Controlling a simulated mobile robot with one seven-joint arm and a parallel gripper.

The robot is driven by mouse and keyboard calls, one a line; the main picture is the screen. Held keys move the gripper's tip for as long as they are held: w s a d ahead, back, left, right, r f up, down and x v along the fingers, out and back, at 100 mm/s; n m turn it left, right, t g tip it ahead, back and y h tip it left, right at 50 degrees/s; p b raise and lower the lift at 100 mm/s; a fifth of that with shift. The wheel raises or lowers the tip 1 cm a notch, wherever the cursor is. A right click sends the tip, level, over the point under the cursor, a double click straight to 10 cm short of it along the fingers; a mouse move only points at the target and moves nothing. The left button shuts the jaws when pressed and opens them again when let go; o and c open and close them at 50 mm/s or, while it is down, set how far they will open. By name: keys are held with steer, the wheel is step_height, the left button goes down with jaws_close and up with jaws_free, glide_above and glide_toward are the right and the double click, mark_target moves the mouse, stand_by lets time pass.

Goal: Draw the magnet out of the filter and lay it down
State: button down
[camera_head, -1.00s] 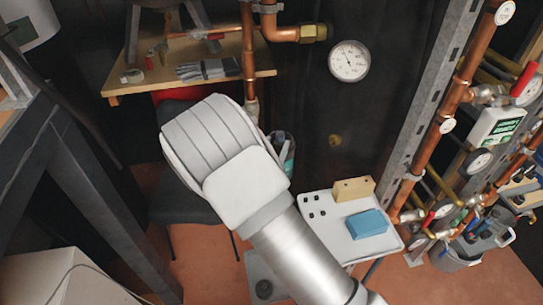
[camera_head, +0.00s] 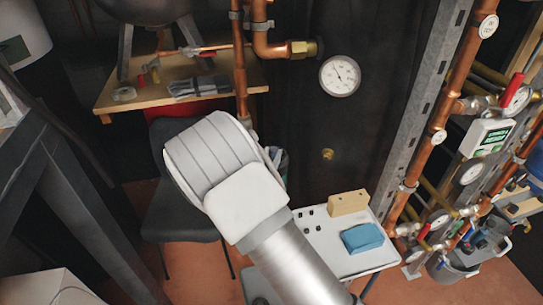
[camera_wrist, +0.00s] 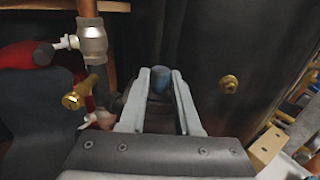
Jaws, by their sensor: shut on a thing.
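In the wrist view, the two pale fingers of my gripper (camera_wrist: 162,82) are closed around a blue, round-topped piece, the magnet (camera_wrist: 159,78). Only its upper end shows between the fingertips. The filter is not clearly visible; a dark shape lies behind and left of the fingers, and I cannot tell whether the magnet is still inside a body. In the head view, my white arm hides the gripper, magnet and filter.
A white tray table (camera_head: 325,255) holds a blue cloth (camera_head: 362,238), a wooden block (camera_head: 348,203) and several small black pieces. A copper pipe and valve (camera_wrist: 91,38) stand left of my gripper. A black chair (camera_head: 180,215) and wooden shelf (camera_head: 125,98) are behind my arm.

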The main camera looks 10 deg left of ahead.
steer(key=shift+r, duration=0.1)
steer(key=shift+r+p, duration=1.45)
steer(key=shift+r, duration=0.6)
steer(key=shift+r+p, duration=1.35)
steer(key=shift+r, duration=0.75)
steer(key=shift+r+p, duration=1.9)
steer(key=shift+r, duration=0.9)
steer(key=shift+s, duration=0.1)
